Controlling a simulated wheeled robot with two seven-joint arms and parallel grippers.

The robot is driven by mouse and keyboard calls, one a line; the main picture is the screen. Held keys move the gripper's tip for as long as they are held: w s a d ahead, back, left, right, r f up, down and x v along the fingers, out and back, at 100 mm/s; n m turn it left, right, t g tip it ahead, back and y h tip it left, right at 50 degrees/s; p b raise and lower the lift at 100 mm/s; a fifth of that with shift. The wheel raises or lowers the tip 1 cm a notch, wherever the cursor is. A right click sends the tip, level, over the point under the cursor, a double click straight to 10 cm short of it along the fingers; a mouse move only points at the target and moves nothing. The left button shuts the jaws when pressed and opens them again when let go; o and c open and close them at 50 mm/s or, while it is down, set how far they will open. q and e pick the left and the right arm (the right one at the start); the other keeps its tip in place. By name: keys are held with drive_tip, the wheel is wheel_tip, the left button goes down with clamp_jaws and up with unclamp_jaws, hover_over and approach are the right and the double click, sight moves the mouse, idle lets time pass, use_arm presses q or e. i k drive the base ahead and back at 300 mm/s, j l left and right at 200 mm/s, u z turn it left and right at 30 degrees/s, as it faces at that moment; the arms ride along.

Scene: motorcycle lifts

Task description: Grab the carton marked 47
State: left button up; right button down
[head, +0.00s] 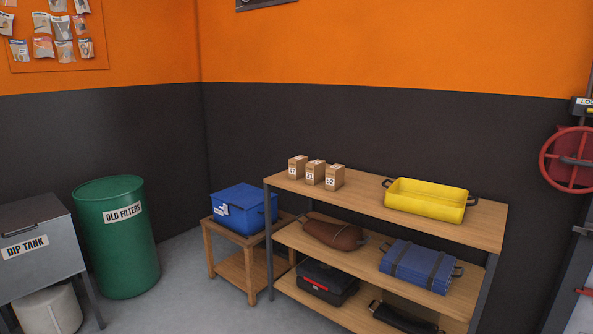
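Three small brown cartons stand in a row on the left part of the shelf unit's wooden top board (365,201). The left carton (298,168) has a white label whose number is small and seems to end in 7; I cannot read it surely as 47. The middle carton (315,173) has a label that looks like 21 or 31. The right carton (334,177) is marked 52. The cartons stand upright and close together. Neither of my grippers is in view.
A yellow tray (425,200) stands right of the cartons. Lower shelves hold a brown bag (333,234), a blue bundle (417,265) and a black case (326,282). A blue bin (242,209), green drum (119,238) and dip tank (40,245) stand left.

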sight(296, 165)
drive_tip(key=i+j+u, duration=0.1)
drive_tip(key=i+u, duration=0.35)
drive_tip(key=i, duration=2.25)
drive_tip(key=i+z, duration=0.2)
drive_tip(key=i, duration=0.2)
drive_tip(key=i+j+z, duration=0.15)
drive_tip(key=i, duration=0.3)
drive_tip(key=i+j+z, duration=0.2)
drive_tip(key=i, duration=0.2)
drive_tip(key=i+j+z, duration=0.15)
drive_tip(key=i, duration=0.25)
